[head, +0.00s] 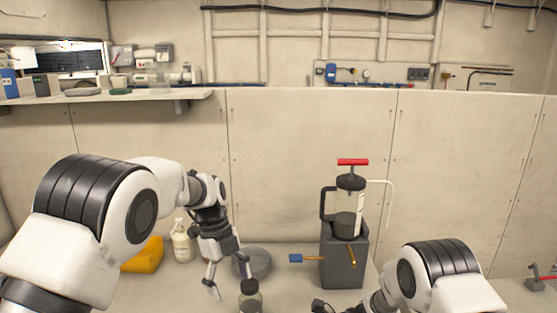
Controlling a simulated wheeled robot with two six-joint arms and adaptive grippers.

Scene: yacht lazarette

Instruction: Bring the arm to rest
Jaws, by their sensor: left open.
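My left arm reaches in from the left, and its gripper (230,284) points down with its fingers spread, open and empty. It is above the pale surface, just left of a small dark-capped bottle (250,300) and in front of a round grey lid-like object (256,262). I cannot tell whether a finger touches either one. My right arm comes in at the lower right. Only dark parts of its gripper (335,307) show at the bottom edge, and its fingers are mostly cut off.
A white bottle (181,245) and a yellow object (146,255) are behind my left arm. A shelf (140,97) with items is at upper left.

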